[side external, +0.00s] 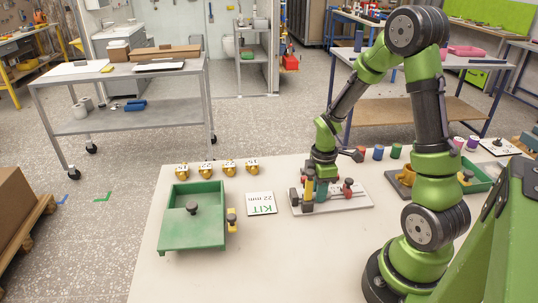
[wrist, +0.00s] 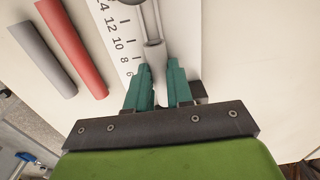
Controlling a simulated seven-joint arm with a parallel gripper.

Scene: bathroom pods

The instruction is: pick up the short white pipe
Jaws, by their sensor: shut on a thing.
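My gripper (wrist: 159,68) has teal fingers, which are closed on a short whitish pipe (wrist: 160,92) in the wrist view. The far end of the pipe meets or overlaps a grey rounded piece, and I cannot tell whether they touch. In the side external view my gripper (side external: 322,184) points down at the light fixture plate (side external: 352,203). The white pipe cannot be made out there, hidden by the fingers and nearby parts.
A numbered scale strip (wrist: 123,35) lies beyond the fingers. A red pipe (wrist: 75,48) and a grey pipe (wrist: 43,58) are to its left. A green tray (side external: 192,236), a KIT card (side external: 261,203) and several yellow numbered pieces (side external: 205,169) stand left of the fixture.

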